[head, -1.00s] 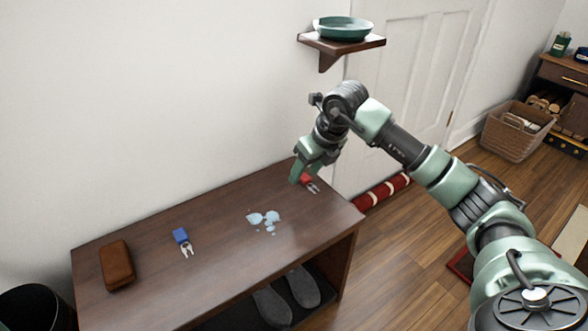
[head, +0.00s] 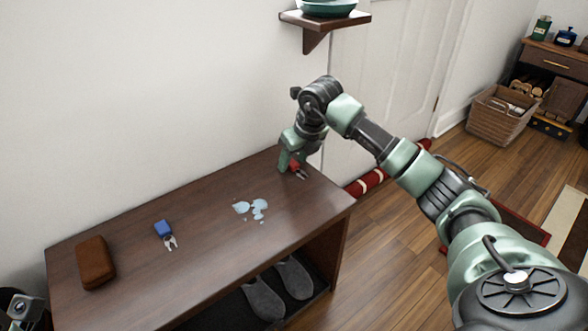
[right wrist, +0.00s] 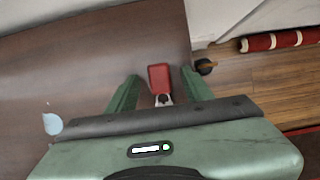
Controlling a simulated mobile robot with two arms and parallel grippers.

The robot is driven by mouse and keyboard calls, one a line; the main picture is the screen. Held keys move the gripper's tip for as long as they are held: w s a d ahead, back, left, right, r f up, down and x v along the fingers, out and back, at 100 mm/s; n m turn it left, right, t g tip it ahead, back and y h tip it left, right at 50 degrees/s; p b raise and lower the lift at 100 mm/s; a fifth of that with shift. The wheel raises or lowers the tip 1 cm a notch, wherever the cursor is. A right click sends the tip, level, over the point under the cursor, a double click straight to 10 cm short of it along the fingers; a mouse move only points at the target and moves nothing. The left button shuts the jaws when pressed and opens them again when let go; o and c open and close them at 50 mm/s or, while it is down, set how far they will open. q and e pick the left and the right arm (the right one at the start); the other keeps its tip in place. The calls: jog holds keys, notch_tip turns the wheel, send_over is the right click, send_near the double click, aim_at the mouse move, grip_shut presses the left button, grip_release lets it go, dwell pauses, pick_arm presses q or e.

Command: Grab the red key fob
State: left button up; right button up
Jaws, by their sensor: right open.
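The red key fob (head: 294,169) lies on the dark wooden bench at its far right end, with its metal key toward the front right. My right gripper (head: 287,166) is down over it, pointing at the bench top. In the right wrist view the red fob (right wrist: 159,76) lies between the two green fingers of the open right gripper (right wrist: 160,76), with a visible gap on each side. Part of its key is hidden behind the gripper body.
A wall shelf (head: 325,20) with a green dish is above my right arm. Grey slippers (head: 266,298) sit under the bench.

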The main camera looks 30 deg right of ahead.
grip_shut()
